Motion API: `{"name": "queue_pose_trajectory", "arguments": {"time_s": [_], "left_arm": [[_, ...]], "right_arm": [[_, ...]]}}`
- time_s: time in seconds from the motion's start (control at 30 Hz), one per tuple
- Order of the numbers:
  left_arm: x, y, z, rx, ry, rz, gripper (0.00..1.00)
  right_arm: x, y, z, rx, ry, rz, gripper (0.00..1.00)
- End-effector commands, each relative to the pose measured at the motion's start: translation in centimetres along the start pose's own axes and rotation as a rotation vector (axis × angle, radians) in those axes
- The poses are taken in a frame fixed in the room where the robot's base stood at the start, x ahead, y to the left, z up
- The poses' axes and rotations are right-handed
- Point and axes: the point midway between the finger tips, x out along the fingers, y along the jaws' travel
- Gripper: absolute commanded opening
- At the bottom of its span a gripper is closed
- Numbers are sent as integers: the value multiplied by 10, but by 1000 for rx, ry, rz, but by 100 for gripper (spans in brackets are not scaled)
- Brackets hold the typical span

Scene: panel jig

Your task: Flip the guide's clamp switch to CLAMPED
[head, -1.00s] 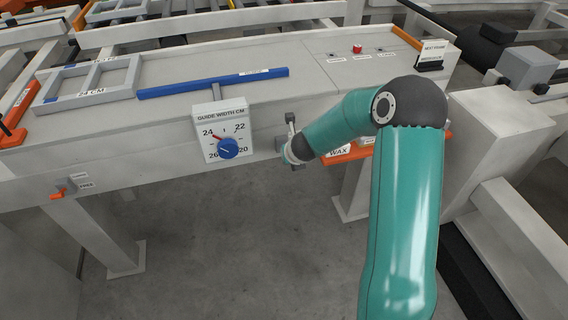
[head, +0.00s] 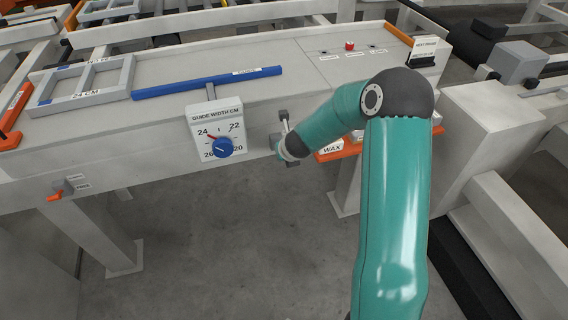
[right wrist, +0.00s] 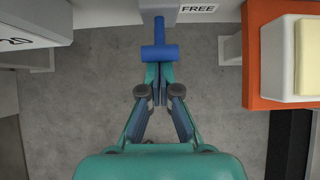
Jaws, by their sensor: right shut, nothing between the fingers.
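In the right wrist view, the clamp switch is a blue T-shaped lever (right wrist: 160,52) below a grey housing. A label reading FREE stands just right of the housing. My right gripper (right wrist: 159,86) is shut and empty, with its fingertips right at the lever's crossbar. I cannot tell whether they touch it. In the head view, my right gripper (head: 283,147) is at the panel's front face, right of the width dial, and its wrist and arm largely hide the switch. The blue guide bar (head: 205,83) lies on the panel top. My left gripper is not in view.
The guide width dial (head: 223,147) is close left of my right gripper. An orange shelf (right wrist: 254,60) with a wax block is close on the right. Another switch with an orange lever (head: 55,197) is at far left. Open floor lies below.

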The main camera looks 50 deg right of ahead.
Motion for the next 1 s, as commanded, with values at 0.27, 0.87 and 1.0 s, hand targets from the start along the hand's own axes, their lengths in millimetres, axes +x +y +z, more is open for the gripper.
{"name": "queue_pose_trajectory", "arguments": {"time_s": [0.27,0.87,1.0], "left_arm": [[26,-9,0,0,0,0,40],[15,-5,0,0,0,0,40],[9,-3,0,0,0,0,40]], "right_arm": [[11,3,-19,-2,0,2,0],[-64,8,-25,-9,-1,7,0],[-79,9,-25,-9,0,7,0]]}}
